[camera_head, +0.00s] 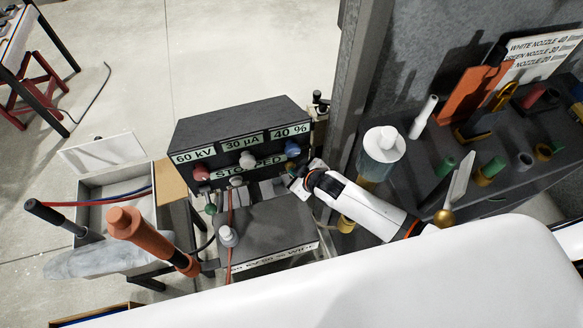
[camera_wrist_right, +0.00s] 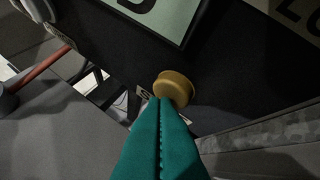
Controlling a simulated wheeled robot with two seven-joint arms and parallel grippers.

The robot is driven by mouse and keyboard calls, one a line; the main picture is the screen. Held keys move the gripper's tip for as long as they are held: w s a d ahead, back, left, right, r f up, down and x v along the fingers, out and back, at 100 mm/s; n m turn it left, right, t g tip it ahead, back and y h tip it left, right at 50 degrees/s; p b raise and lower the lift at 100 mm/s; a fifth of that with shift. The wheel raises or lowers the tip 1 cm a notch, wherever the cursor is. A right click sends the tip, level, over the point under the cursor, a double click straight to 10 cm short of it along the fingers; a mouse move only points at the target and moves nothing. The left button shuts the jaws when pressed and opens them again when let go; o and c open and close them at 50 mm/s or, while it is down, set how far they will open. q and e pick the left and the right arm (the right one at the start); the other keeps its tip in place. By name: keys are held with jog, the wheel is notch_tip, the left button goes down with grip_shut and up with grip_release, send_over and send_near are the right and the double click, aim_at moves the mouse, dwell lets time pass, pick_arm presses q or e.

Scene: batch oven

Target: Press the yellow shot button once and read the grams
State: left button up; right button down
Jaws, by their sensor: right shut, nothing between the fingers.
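The yellow shot button (camera_wrist_right: 174,88) is a round yellow-brown knob on the dark front of the control box in the right wrist view. My right gripper (camera_wrist_right: 163,101) has teal fingers, shut and empty. Their tips overlap the button's lower left edge in this view; I cannot tell whether they touch it. In the head view the right gripper (camera_head: 294,180) is at the right end of the control box (camera_head: 235,120), and the button is not clear there. The displays read 60 kV, 30 µA, 40 % and STOPPED. No grams figure is readable. My left gripper is not in view.
Red (camera_head: 200,173), white (camera_head: 247,160) and blue (camera_head: 292,148) knobs sit on the box front. A grey post (camera_head: 352,100) rises just right of the box. A clear cup with a white lid (camera_head: 384,144) is beside my right arm. An orange-handled tool (camera_head: 140,230) is at left.

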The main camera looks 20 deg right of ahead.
jog(key=shift+r, duration=0.1)
jog(key=shift+s+p, duration=0.55)
jog(key=shift+s, duration=0.3)
jog(key=s+p, duration=0.2)
jog(key=s, duration=0.3)
dwell(0.9)
